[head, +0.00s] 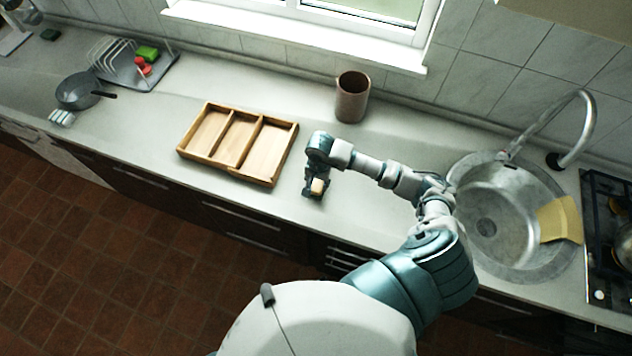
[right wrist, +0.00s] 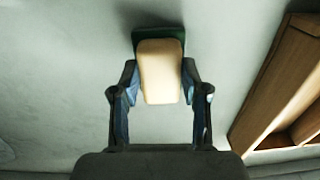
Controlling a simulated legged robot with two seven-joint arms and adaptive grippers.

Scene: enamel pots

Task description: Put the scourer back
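The scourer (right wrist: 160,75) is a cream block with a dark green layer at its far end. In the head view it (head: 317,187) shows small at the counter's front, just right of the wooden tray. My right gripper (right wrist: 160,85) has a finger along each long side of it, and both appear to touch it. In the head view this gripper (head: 315,186) points down at the counter. Whether the scourer is lifted or rests on the counter, I cannot tell. My left gripper is not in view.
A wooden tray (head: 206,103) with compartments lies left of my right gripper. A brown cup (head: 352,97) stands behind. The sink (head: 497,243) with a yellow cloth (head: 560,220) is right. A dish rack (head: 118,75) and a pan (head: 76,91) are far left.

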